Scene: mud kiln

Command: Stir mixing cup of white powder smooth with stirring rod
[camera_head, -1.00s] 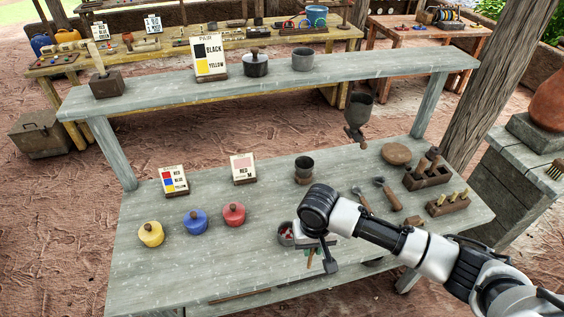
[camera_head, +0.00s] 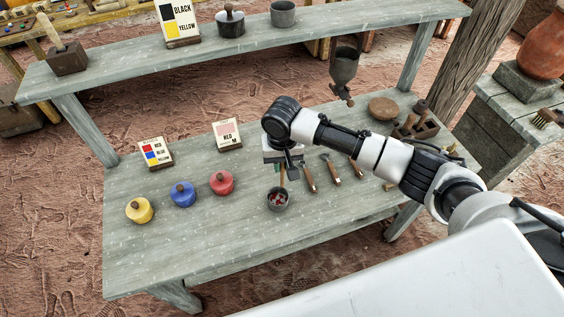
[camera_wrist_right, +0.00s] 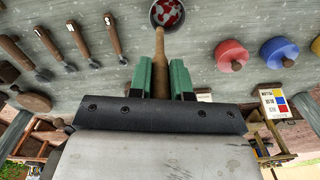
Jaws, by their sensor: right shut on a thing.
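The mixing cup (camera_head: 277,203) is a small grey round cup on the table, with red and white contents. It also shows at the top edge of the wrist view (camera_wrist_right: 168,14), partly cut off. My right gripper (camera_head: 281,166) is just behind the cup, shut on the wooden stirring rod (camera_head: 282,177). In the wrist view the rod (camera_wrist_right: 160,62) sits between the green fingers and runs to the cup's near rim. I cannot tell whether its end touches the contents. The contents look like separate red and white patches. My left gripper is not in view.
Yellow (camera_head: 139,210), blue (camera_head: 183,194) and red (camera_head: 222,182) lidded pots stand left of the cup. Several wooden-handled tools (camera_head: 331,170) lie to the right. Two cards (camera_head: 156,153) stand behind the pots. A funnel-like vessel (camera_head: 344,68) hangs behind. The table's front left is clear.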

